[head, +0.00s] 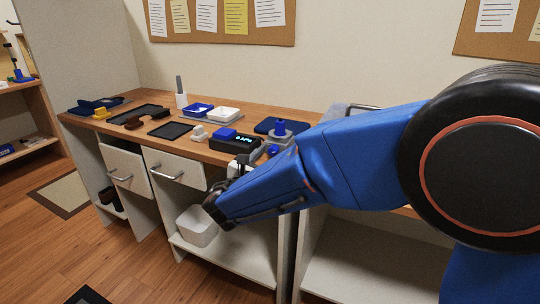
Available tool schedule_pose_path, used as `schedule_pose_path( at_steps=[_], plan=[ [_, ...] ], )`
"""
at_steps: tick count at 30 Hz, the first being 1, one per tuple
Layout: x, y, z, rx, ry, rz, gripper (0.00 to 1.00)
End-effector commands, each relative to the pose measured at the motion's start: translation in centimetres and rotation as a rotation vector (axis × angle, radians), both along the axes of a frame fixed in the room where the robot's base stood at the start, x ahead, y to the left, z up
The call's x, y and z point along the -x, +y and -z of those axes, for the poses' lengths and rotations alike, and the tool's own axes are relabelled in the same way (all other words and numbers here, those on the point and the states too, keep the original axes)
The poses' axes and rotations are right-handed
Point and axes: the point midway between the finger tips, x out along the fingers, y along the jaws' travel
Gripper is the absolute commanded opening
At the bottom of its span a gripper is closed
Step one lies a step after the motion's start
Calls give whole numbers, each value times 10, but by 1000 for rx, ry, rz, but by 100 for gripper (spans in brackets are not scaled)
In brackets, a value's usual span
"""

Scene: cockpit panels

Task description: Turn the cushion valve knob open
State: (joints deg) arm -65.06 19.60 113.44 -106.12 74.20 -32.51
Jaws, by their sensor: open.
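I cannot pick out a cushion valve knob for certain, and no cockpit panel shows. A grey block with a blue knob-like top (280,130) stands at the right part of the wooden desk, partly behind my arm; whether it is the valve is unclear. My blue arm reaches in from the right and bends at a dark wrist low in front of the desk.
Below are drawers (176,170) and a shelf with a white bin (197,225). Floor at left is mostly clear.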

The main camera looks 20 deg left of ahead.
Motion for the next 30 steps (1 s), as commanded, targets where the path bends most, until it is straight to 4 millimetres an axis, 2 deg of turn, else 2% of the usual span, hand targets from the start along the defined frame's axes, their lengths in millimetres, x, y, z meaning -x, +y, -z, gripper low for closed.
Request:
schedule_pose_path(
  at_steps=[5,21,24,30],
  plan=[
    [21,2,0,0,1,-3,43],
    [128,7,1,0,1,-4,43],
    [145,7,1,0,-1,-4,43],
    [166,8,2,0,0,-2,43]
  ],
)
